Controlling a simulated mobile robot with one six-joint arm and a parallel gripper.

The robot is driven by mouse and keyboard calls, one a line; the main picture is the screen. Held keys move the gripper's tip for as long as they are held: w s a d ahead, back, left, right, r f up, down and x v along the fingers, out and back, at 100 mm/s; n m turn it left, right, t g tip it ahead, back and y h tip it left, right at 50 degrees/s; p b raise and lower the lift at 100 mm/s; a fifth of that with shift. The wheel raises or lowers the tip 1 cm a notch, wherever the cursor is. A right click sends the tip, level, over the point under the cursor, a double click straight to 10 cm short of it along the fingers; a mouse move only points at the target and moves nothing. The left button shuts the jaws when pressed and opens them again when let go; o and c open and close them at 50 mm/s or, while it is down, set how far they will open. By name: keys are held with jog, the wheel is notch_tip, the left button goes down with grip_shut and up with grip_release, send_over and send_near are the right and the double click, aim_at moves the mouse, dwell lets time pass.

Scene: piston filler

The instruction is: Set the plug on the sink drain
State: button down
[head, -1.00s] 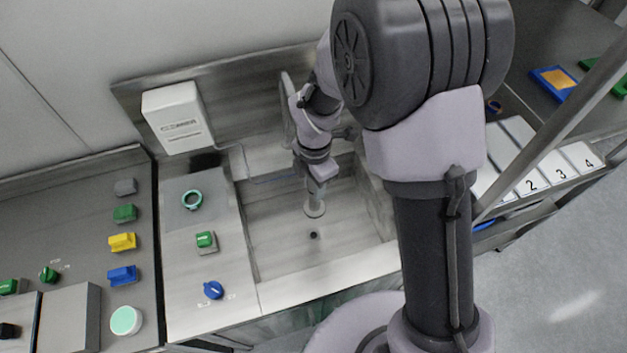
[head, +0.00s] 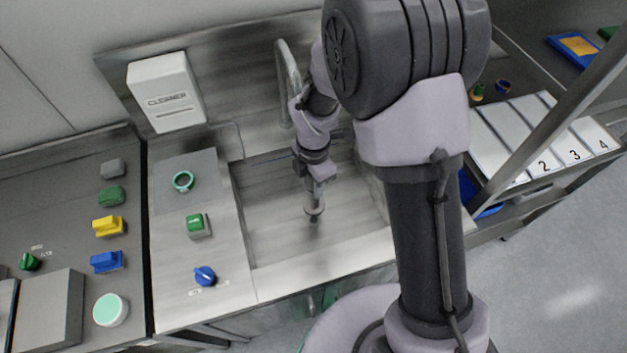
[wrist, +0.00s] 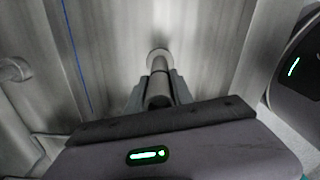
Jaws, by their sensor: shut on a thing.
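My gripper (head: 316,188) reaches down into the steel sink (head: 265,225) and is shut on the plug (head: 314,208), a pale grey disc with an upright stem. In the wrist view the plug (wrist: 158,60) shows beyond the fingers (wrist: 158,92), its stem between them. The drain (head: 314,219) is a small dark hole in the sink floor. In the head view it shows just below the plug's disc, partly covered by it. I cannot tell whether the plug touches the floor.
A faucet (head: 288,80) rises behind the sink. A white cleaner box (head: 165,92) hangs on the back panel. Left of the sink are a teal ring (head: 183,181), a green switch (head: 198,225) and a blue knob (head: 205,275). Numbered white panels (head: 545,164) lie to the right.

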aim_at(313, 201)
jog(key=shift+f+b, duration=2.85)
jog(key=shift+f, duration=1.6)
jog(key=c, duration=0.6)
grip_release()
notch_tip(313, 201, up, 21)
jog(key=p, duration=1.8)
